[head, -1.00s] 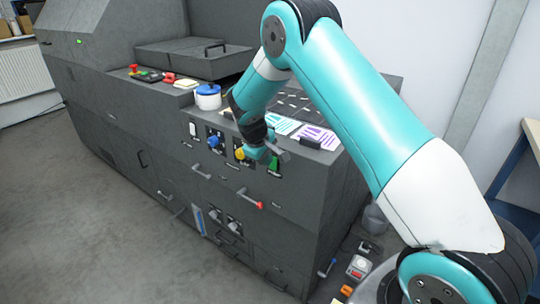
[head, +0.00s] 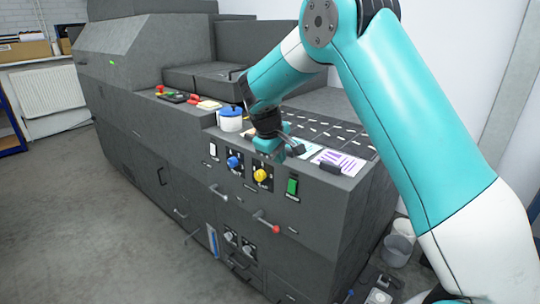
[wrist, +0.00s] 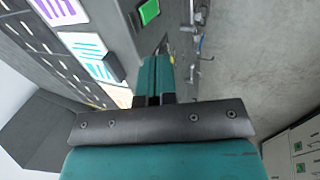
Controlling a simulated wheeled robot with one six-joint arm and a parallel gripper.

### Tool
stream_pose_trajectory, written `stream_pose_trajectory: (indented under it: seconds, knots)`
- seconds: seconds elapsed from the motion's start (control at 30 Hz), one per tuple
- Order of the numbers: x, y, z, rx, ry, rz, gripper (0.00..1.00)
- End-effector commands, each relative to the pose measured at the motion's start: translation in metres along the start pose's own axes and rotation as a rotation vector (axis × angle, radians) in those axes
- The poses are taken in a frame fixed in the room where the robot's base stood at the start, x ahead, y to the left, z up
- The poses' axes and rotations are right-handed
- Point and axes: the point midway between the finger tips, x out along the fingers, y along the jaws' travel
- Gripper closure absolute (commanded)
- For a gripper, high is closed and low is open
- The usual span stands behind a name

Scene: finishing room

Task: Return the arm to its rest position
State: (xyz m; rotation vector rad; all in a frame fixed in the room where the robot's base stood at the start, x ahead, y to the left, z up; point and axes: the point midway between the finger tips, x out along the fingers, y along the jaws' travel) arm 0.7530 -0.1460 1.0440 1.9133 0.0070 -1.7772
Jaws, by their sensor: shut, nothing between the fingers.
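My teal arm reaches across the right side of the head view, bent high at the elbow. My gripper (head: 285,148) hangs at the front edge of the dark grey machine (head: 130,120), above the blue and yellow knobs. In the wrist view my gripper (wrist: 153,97) shows its two fingers together with nothing between them. The green switch (head: 292,186) is right of and below the gripper; it also shows in the wrist view (wrist: 149,11). Part of the machine top is hidden behind my arm.
Floor at left is clear.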

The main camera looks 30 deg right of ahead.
Motion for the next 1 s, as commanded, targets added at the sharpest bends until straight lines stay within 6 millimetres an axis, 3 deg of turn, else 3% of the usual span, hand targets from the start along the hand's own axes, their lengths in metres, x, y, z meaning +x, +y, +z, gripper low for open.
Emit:
stream_pose_trajectory:
  seconds: [0.27, 0.37, 0.43, 0.57, 0.7, 0.9, 1.0]
  knots:
    - [-0.007, -0.005, 0.002, -0.004, 0.013, -0.013, 1.0]
    - [-0.032, -0.022, 0.011, -0.017, 0.052, -0.061, 1.0]
    - [-0.058, -0.045, 0.024, -0.032, 0.093, -0.122, 1.0]
    - [-0.114, -0.104, 0.071, -0.071, 0.168, -0.278, 1.0]
    - [-0.161, -0.169, 0.14, -0.119, 0.215, -0.453, 1.0]
    - [-0.194, -0.233, 0.225, -0.176, 0.225, -0.632, 1.0]
    - [-0.2, -0.247, 0.247, -0.192, 0.221, -0.676, 1.0]
